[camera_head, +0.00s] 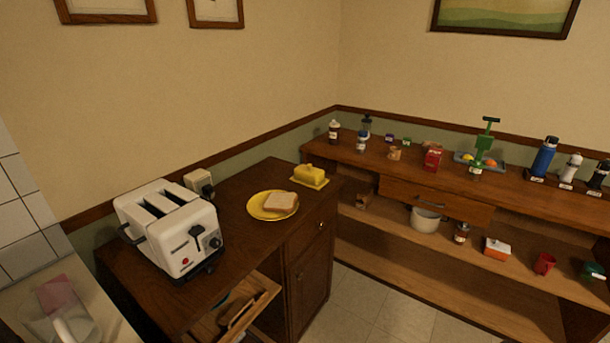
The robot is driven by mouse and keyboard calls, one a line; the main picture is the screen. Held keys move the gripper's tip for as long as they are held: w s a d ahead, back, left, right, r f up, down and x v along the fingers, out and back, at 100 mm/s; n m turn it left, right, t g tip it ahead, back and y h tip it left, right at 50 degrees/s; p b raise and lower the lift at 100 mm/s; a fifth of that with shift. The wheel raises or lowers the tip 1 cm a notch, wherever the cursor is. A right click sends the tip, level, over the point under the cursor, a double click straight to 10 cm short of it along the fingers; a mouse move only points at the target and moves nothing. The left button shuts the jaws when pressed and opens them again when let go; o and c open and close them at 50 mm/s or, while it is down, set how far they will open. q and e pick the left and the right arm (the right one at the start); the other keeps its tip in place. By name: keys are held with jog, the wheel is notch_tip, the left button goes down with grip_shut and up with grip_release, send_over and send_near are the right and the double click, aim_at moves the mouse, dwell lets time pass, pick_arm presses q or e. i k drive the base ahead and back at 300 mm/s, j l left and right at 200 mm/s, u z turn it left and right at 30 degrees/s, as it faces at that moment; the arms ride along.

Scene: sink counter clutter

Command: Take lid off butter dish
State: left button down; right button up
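A yellow butter dish (310,176) stands on the dark wooden counter near its far right corner, behind a yellow plate. Its yellow upper part rests on a flat, wider base; at this size I cannot clearly tell lid from butter. Neither of my grippers is in the head camera view, and nothing is seen touching the dish.
A yellow plate (258,209) with bread (281,202) sits in front of the dish. A white toaster (172,232) stands to the left. An open drawer (235,310) juts out below. A long sideboard (400,176) with bottles is at right. Floor (375,320) is clear.

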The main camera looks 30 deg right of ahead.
aim_at(307, 173)
jog(key=l+u, duration=0.85)
jog(key=i+j, duration=0.05)
jog(key=j, duration=0.05)
